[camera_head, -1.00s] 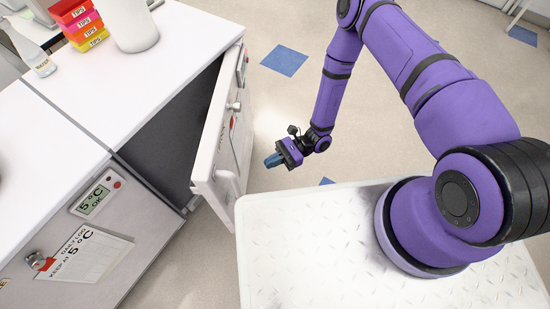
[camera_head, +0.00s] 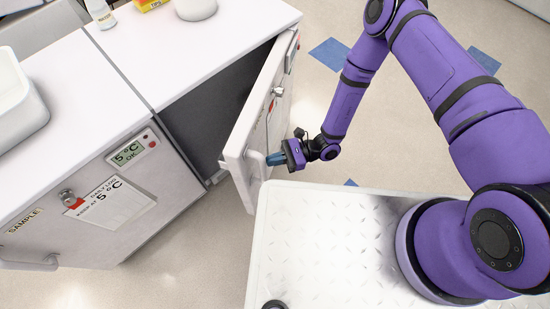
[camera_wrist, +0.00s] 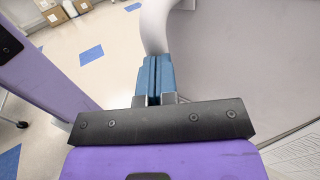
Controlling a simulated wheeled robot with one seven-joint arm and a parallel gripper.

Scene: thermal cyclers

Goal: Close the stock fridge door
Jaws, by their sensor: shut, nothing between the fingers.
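The open fridge door (camera_head: 240,140) is white and stands swung out from its cabinet, with the dark inside (camera_head: 195,120) showing behind it. A pale handle (camera_head: 258,163) sits low on its outer face. My gripper (camera_head: 272,159) is shut and empty, with blue fingertips right at the handle on the outer side of the door. In the wrist view the closed blue fingers (camera_wrist: 155,78) reach the curved handle (camera_wrist: 155,28), and the grey door face fills the right. I cannot tell whether they touch. The door's label is not readable.
A second fridge marked SAMPLE (camera_head: 85,215) is closed at the left, with a 5 °C display (camera_head: 127,153). A white tub (camera_head: 15,105), a bottle (camera_head: 101,14) and a white container (camera_head: 195,8) stand on the white counter (camera_head: 90,85). My base lies close to the door's lower edge.

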